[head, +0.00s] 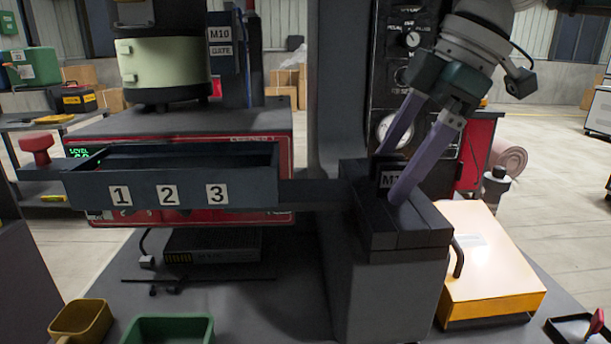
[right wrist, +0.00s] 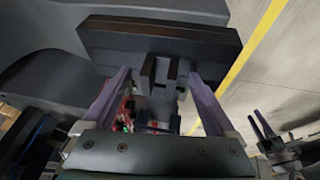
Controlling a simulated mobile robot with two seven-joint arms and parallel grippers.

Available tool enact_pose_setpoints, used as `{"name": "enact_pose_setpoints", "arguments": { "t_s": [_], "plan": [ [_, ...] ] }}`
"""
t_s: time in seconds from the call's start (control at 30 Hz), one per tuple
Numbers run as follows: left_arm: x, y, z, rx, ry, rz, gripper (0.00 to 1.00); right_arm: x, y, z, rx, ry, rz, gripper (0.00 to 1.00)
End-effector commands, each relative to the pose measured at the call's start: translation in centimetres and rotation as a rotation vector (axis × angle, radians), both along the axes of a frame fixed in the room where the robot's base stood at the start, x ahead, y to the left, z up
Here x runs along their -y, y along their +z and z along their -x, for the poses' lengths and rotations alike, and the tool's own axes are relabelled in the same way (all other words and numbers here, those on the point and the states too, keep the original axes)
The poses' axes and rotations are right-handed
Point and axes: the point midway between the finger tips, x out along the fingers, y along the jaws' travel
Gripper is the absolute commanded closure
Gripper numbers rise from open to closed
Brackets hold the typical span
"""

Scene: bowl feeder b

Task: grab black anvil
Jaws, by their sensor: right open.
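In the right wrist view, dark upright pieces (right wrist: 148,76) show between the open fingers (right wrist: 158,78), below a wide dark slab (right wrist: 160,42). I cannot tell whether either finger touches the block.
A dark tray numbered 1, 2, 3 (head: 168,196) extends left of the base. A thick grey column (head: 335,90) stands behind it. An orange-sided box (head: 488,262) sits close on the right. Yellow (head: 80,320) and green (head: 168,330) bins stand in front at lower left.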

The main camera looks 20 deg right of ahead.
Motion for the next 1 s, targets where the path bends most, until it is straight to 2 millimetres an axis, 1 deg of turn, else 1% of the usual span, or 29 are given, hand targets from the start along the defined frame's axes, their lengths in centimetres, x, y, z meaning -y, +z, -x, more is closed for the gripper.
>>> {"name": "enact_pose_setpoints", "arguments": {
  "t_s": [0.07,0.13,0.9,1.0],
  "plan": [
    [-0.09,-0.03,0.01,-0.001,-0.002,-0.003,0.5,0.0,0.01,0.0,0.0,0.0,0.0,0.09],
    [-0.15,-0.03,0.02,0.0,-0.003,-0.005,0.5,0.0,0.02,0.0,0.0,0.0,0.0,0.14],
    [-0.16,-0.04,0.0,0.0,-0.003,-0.005,0.5,0.03,0.05,-0.02,0.001,0.0,0.0,1.0],
    [-0.08,-0.03,0.0,-0.001,0.0,-0.002,0.5,0.04,0.04,-0.03,0.002,-0.001,0.0,1.0]
  ]
}}
